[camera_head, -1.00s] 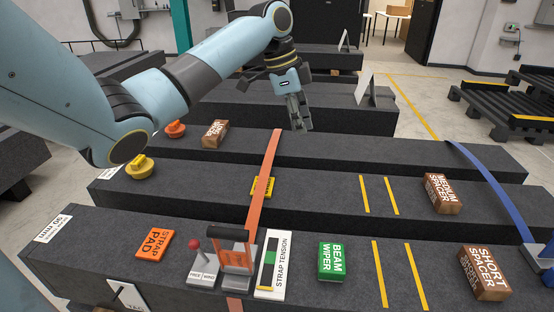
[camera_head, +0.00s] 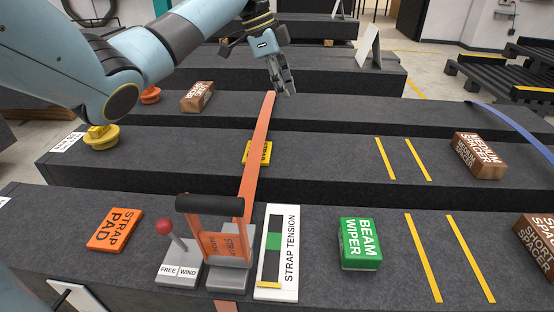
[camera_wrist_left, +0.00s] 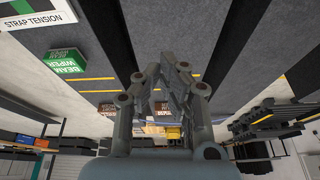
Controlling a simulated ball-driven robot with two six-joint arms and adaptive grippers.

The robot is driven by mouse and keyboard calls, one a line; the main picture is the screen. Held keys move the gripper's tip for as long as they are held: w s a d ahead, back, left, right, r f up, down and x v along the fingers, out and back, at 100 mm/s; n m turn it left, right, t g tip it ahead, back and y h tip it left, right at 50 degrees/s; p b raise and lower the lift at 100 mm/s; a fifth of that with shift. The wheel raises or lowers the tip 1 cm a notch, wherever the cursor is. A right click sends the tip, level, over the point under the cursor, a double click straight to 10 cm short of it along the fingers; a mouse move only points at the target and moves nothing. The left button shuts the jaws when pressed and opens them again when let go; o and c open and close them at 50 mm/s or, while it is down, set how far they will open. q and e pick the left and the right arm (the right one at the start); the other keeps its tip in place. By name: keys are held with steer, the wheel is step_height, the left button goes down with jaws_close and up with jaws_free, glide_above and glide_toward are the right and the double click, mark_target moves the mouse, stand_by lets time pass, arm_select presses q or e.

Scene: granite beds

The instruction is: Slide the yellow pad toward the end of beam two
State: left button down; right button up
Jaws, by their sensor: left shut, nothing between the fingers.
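The yellow pad (camera_head: 257,152) lies on the second beam (camera_head: 320,152) from the front, at its front edge. The orange strap (camera_head: 258,140) crosses it and hides part of its lettering. My left gripper (camera_head: 283,85) is shut and empty, above the beams behind the pad and just right of the strap's far end. It is apart from the pad. In the left wrist view its fingers (camera_wrist_left: 170,85) are together with nothing held, and I cannot make out the pad there. My right gripper is not in view.
The front beam carries an orange strap pad (camera_head: 115,230), a lever box (camera_head: 180,262), an orange ratchet (camera_head: 225,245), a tension gauge (camera_head: 290,250) and a green wiper (camera_head: 360,243). On beam two stand a yellow knob (camera_head: 101,138) and a medium spacer (camera_head: 478,157).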

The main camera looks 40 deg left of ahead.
mark_target(196, 150)
arm_select(q)
steer(key=b+x, duration=0.2)
steer(key=x, duration=0.3)
steer(key=s+a+b+x, duration=0.1)
steer(key=b+x, duration=0.1)
steer(key=x, duration=0.4)
steer(key=s+a+f+b+x, duration=0.1)
steer(key=b+x, duration=0.1)
steer(key=x, duration=0.3)
steer(key=shift+w+f+b, duration=0.1)
steer(key=shift+f+b, duration=0.2)
steer(key=shift+b, duration=0.05)
steer(key=s+a, duration=0.2)
steer(key=shift+a, duration=0.35)
steer(key=shift+s+a+r, duration=0.1)
steer(key=shift+a, duration=0.15)
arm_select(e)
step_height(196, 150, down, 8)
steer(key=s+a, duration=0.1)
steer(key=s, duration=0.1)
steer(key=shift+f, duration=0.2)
